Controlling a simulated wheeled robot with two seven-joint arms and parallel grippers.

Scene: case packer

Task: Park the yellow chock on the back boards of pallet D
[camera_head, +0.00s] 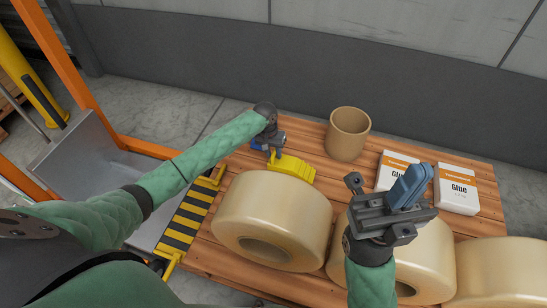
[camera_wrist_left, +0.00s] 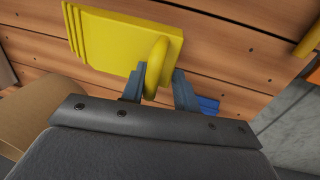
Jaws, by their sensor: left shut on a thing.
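The yellow chock (camera_head: 292,167) is at the back left of the wooden pallet (camera_head: 314,133), behind the leftmost large roll. In the left wrist view the chock (camera_wrist_left: 128,38) shows ribs at one end and a looped handle at the other. My left gripper (camera_head: 272,153) is shut on that handle; its fingers (camera_wrist_left: 160,82) show on both sides of it. The chock is over or on the boards; I cannot tell whether it touches them. My right gripper (camera_head: 408,188) is above the rolls at the right, with blue fingers close together; whether it is open or shut is unclear.
Large tan rolls (camera_head: 271,205) line the pallet's front. A brown cardboard tube (camera_head: 348,134) stands right of the chock, with white glue boxes (camera_head: 457,189) further right. A striped yellow-black plate (camera_head: 187,222) and orange frame (camera_head: 85,85) are at the left. A grey wall (camera_head: 200,60) stands behind.

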